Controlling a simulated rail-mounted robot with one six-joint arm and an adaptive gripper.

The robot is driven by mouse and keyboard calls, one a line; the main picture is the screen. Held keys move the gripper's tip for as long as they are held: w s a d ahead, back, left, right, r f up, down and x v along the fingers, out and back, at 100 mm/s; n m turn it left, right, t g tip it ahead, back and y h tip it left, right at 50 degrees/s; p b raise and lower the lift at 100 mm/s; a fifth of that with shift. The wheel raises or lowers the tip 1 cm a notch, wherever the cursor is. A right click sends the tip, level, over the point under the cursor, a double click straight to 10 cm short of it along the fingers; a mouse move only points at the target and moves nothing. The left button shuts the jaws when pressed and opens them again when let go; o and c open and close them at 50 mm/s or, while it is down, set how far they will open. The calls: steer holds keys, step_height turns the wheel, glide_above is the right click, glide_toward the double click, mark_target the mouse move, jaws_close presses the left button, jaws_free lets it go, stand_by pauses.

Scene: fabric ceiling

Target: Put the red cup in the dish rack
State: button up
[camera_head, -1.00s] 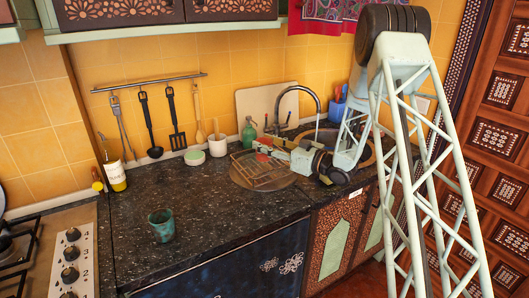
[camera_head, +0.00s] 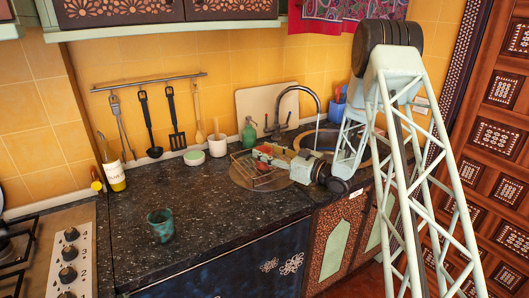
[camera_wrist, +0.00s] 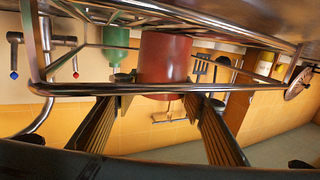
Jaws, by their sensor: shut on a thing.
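The red cup (camera_wrist: 165,62) is between the fingertips of my gripper (camera_wrist: 158,100) in the wrist view, which looks upside down. The fingers are shut on the cup, one on each side. The shiny wire dish rack (camera_wrist: 225,87) surrounds this view, and one bar crosses in front of the cup and fingers. In the head view the rack (camera_head: 262,184) stands on the counter beside the sink, and my gripper (camera_head: 268,153) is over its back right part. Only a small red patch of the cup (camera_head: 263,149) shows there. Whether the cup touches the rack floor cannot be told.
A green bottle (camera_head: 249,133) stands close behind the rack. The tap (camera_head: 302,92) and sink lie to the right. The counter (camera_head: 190,195) between is clear.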

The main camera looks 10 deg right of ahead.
steer(key=o, duration=1)
steer(key=shift+c, duration=0.2)
steer(key=shift+r, duration=0.1)
steer(key=shift+p+v, duration=0.95)
steer(key=shift+v, duration=5.1)
steer(key=shift+w+r, duration=0.1)
